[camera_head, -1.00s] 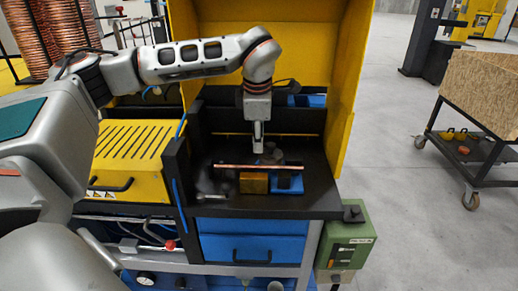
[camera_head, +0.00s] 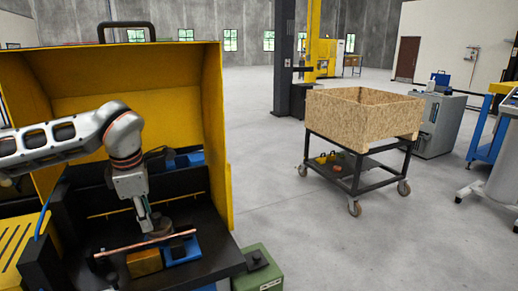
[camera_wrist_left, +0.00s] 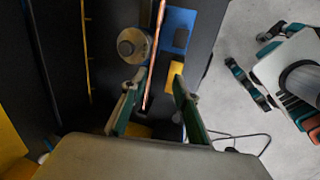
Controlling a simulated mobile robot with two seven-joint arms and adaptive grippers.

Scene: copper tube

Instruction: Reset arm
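The copper tube (camera_head: 122,248) lies roughly level over a yellow block (camera_head: 144,263) and a blue fixture (camera_head: 183,250) on the dark worktop of the yellow-hooded machine. My left gripper (camera_head: 147,224) points down just above and behind the tube in the head view. In the left wrist view its two fingers (camera_wrist_left: 153,105) are apart, with nothing gripped between them. The tube (camera_wrist_left: 153,55) runs from the top of that view down toward the gap between the fingers. A round metal part (camera_wrist_left: 132,43) stands beside the tube.
The yellow hood (camera_head: 213,140) walls the worktop at the back and right. A green box (camera_head: 258,268) sits at the machine's right side. A wooden crate (camera_head: 362,115) stands on a wheeled cart (camera_head: 345,165) across open grey floor (camera_head: 285,190).

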